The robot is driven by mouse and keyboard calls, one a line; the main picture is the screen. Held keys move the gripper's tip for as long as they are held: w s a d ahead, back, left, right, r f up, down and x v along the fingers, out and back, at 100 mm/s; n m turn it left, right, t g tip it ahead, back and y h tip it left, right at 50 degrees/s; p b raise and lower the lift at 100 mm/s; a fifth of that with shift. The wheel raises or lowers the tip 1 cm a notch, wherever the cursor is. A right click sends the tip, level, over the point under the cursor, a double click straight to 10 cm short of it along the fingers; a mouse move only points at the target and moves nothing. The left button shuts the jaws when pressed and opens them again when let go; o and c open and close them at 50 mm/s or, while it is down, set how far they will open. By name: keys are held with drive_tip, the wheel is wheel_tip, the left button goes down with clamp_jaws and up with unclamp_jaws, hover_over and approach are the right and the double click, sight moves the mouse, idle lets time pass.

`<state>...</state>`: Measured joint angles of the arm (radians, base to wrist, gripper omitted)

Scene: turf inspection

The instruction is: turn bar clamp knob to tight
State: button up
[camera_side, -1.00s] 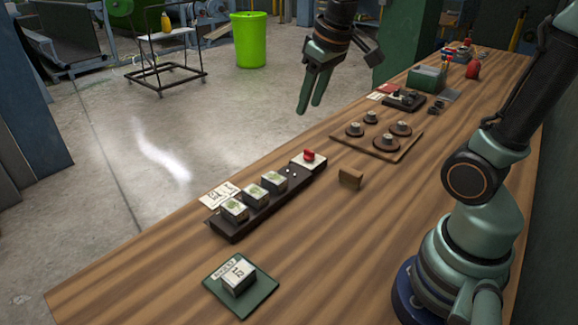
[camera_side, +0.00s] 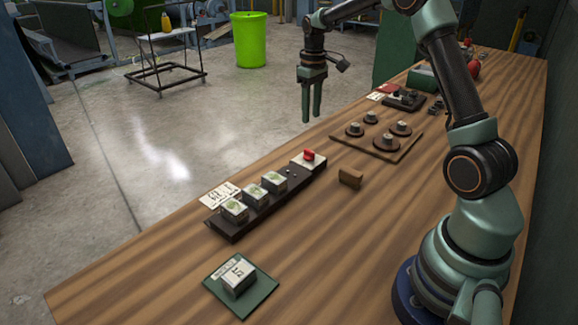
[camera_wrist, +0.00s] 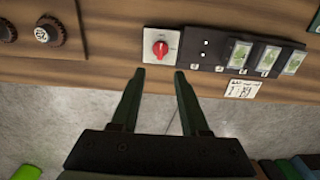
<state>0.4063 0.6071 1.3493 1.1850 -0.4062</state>
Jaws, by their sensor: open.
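The bar clamp knob (camera_side: 309,155) is a small red knob on a white square plate at the far end of a dark bar (camera_side: 228,227). In the wrist view the red knob (camera_wrist: 160,48) sits on its white plate, just beyond my fingertips and roughly centred between them. My gripper (camera_side: 312,117) points down and is open and empty, above and behind the knob in the side view. Its two green fingers (camera_wrist: 159,74) are apart in the wrist view, and nothing is between them. Several blocks with green-patterned tops (camera_side: 254,195) stand on the dark bar.
A board (camera_side: 378,152) with several round knobbed pieces lies beyond the bar. A small brown block (camera_side: 350,178) is to the right of the knob. A green mat (camera_side: 258,299) with a labelled block is at the front. A printed card (camera_side: 212,193) lies beside the bar.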

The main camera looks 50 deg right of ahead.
sight(309, 150)
wheel_tip(309, 150, down, 11)
drive_tip(key=shift+f, duration=0.15)
idle(0.4)
clamp_jaws()
